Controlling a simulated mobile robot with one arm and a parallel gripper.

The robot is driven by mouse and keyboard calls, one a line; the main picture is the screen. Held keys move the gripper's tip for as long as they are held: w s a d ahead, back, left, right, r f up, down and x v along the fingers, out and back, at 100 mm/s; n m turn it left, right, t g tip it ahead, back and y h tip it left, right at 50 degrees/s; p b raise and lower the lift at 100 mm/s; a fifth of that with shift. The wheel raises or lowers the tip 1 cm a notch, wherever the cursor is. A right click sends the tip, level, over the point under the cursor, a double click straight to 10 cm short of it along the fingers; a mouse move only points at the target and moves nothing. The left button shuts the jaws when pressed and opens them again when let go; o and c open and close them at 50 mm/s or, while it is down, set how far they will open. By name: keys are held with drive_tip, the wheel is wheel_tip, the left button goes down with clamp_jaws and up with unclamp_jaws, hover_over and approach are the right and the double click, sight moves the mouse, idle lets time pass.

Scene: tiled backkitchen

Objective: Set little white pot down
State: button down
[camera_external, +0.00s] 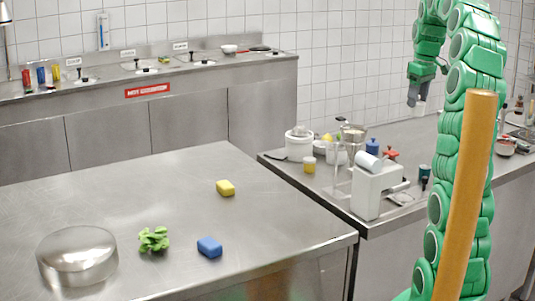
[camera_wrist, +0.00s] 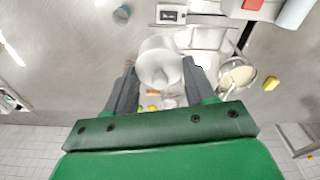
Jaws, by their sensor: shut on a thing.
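The little white pot (camera_wrist: 158,60) is between the two dark fingers of my gripper (camera_wrist: 160,72) in the wrist view, with the fingers on either side of it. In the external view my gripper (camera_external: 413,98) hangs at the upper right, fingers down. A small part of the white pot (camera_external: 421,107) shows beside the fingertips. The pot is held up in the air, above the right-hand steel counter (camera_external: 408,140), apart from its surface.
The counter bears a white machine (camera_external: 372,194), a white lidded container (camera_external: 299,144), a blue item (camera_external: 372,146) and a red item (camera_external: 391,155). The front table holds a yellow block (camera_external: 226,188), a blue block (camera_external: 209,247) and a metal dome (camera_external: 77,256).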

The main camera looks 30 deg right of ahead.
drive_tip(key=w+a+n, duration=0.2)
drive_tip(key=w+a, duration=0.4)
drive_tip(key=a, duration=0.7)
drive_tip(key=w+a+n, duration=0.2)
drive_tip(key=w+a, duration=0.3)
drive_tip(key=a, duration=0.9)
drive_tip(key=s+a+n, duration=0.3)
drive_tip(key=a+n, duration=0.2)
drive_tip(key=a, duration=2.4)
wheel_tip(320, 180, down, 11)
drive_tip(key=shift+g+y, duration=0.3)
drive_tip(key=shift+y, duration=0.1)
drive_tip(key=w+a+f, duration=0.1)
drive_tip(key=w+f, duration=0.2)
drive_tip(key=w, duration=0.1)
drive_tip(key=w+a+f, duration=0.2)
drive_tip(key=w+f, duration=0.1)
drive_tip(key=w, duration=0.1)
drive_tip(key=w+a+f, duration=0.1)
drive_tip(key=w+f, duration=0.2)
drive_tip(key=w, duration=0.1)
drive_tip(key=shift+w+a+f, duration=0.25)
drive_tip(key=shift+a+f, duration=0.05)
drive_tip(key=shift+a, duration=0.05)
drive_tip(key=shift+w+f, duration=0.1)
drive_tip(key=shift+f, duration=1.6)
